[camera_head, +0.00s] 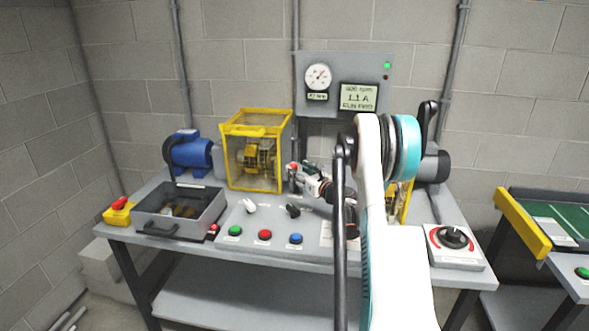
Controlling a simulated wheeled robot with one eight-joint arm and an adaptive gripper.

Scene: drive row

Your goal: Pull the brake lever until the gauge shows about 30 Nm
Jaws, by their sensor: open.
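The round white gauge (318,77) is on the grey wall panel, its needle slanting to the upper right; its scale is too small to read. My gripper (296,173) is open above the bench, right of the yellow guard, at a short dark upright (291,182). I cannot tell whether this upright is the brake lever, or whether the gripper touches it. My white and teal arm hides the bench's middle right. No brake lever can be made out for certain.
A display (358,97) reads 1.1 A, RUN FWD. On the bench (265,249) are a blue motor (192,152), yellow guard (253,148), grey tray (211,218), red emergency button (119,204), several coloured buttons and a rotary knob (454,238). Another bench stands right.

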